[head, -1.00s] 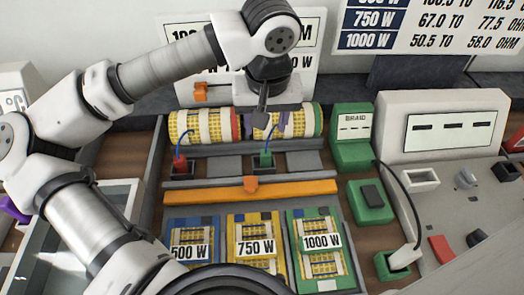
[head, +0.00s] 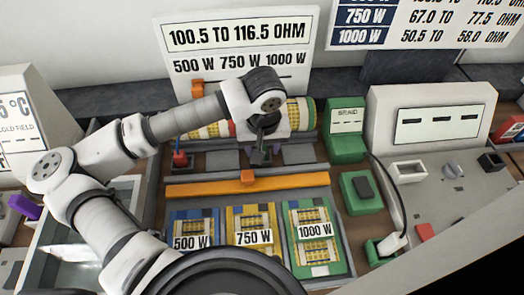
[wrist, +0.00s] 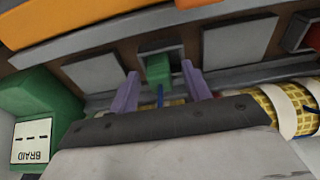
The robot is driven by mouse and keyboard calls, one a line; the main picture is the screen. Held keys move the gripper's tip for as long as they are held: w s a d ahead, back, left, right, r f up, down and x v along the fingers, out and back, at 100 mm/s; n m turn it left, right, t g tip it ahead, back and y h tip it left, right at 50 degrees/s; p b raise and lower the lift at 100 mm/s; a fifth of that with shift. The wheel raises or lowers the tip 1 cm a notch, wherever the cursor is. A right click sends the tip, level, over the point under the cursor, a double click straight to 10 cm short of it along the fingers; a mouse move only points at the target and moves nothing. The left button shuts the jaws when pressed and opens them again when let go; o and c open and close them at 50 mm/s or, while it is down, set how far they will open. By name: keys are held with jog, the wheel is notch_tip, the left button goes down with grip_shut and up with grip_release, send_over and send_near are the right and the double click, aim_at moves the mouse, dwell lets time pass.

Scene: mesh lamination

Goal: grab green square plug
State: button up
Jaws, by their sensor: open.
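The green square plug (wrist: 158,68) sits in its dark slot in the wrist view, with a blue wire running from it toward my gripper. My gripper (wrist: 159,73) has its two purple fingers apart, one on each side of the plug. I cannot tell whether either finger touches it. In the head view my gripper (head: 258,153) is low over the slot row, and it hides most or all of the green plug there.
A red plug (head: 180,158) stands in the slot to the left. Wrapped rolls (head: 210,128) lie behind the slots. An orange bar (head: 210,187) runs in front, with 500 W, 750 W and 1000 W panels nearer. A green BRAID box (head: 346,145) stands at the right.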

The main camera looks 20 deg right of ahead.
grip_shut()
dwell(0.4)
